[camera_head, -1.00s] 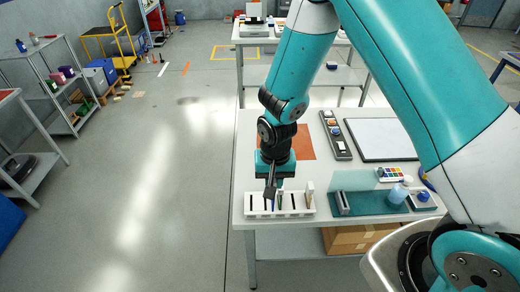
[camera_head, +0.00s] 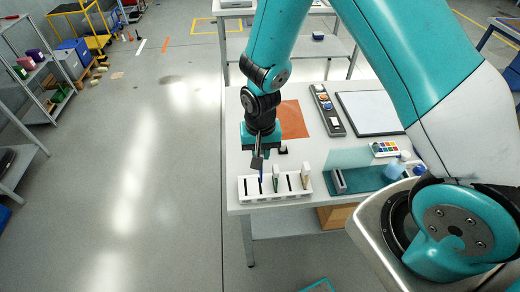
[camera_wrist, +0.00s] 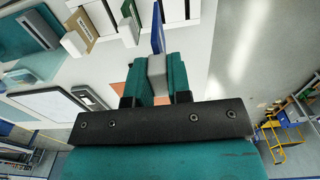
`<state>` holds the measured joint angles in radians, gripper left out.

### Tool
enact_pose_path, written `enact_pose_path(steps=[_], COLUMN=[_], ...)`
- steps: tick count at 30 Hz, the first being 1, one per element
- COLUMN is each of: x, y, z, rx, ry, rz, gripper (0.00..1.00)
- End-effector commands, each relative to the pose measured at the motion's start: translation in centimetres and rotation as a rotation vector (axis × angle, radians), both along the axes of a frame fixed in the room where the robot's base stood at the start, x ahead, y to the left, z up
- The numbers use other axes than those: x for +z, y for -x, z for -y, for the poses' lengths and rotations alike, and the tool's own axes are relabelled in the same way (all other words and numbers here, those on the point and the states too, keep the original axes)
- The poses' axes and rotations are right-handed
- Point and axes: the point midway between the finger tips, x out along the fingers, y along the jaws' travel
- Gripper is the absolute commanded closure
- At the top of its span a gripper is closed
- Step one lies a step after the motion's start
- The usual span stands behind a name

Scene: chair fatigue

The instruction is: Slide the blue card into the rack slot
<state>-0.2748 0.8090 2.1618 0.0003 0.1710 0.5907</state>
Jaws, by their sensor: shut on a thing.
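The blue card (camera_wrist: 158,28) is upright between the two teal-padded fingers of my gripper (camera_wrist: 157,72), which is shut on it. In the head view the card shows as a thin blue strip (camera_head: 261,174) below my gripper (camera_head: 258,158). The white rack (camera_head: 268,198) stands at the table's front left edge, with several dark slots. The card's lower end is over or at the left part of the rack; whether it is inside a slot I cannot tell. A green-edged card (camera_head: 276,172) and a tan card (camera_head: 305,171) stand in other slots to the right.
A teal tray (camera_head: 365,180) with a grey block (camera_head: 339,181) is right of the rack. An orange mat (camera_head: 292,120), a button strip (camera_head: 328,110) and a white board (camera_head: 370,112) lie farther back. Floor left of the table is clear.

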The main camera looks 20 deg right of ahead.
Motion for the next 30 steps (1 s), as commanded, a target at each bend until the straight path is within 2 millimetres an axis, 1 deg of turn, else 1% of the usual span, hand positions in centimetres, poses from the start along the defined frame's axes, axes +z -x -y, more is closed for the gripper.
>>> enact_pose_path(steps=[1,6,13,18,30], x=[-0.8,-2.5,-4.5,-5.0,-4.9], y=[0.0,0.0,0.0,0.0,0.0], z=[0.0,-0.1,-0.1,-0.1,-0.1], rx=[0.001,0.002,0.002,0.002,0.002], ry=[0.000,0.000,-0.001,-0.001,0.000], rz=[-0.001,0.000,0.001,0.001,0.001], gripper=[1.00,1.00,1.00,1.00,1.00])
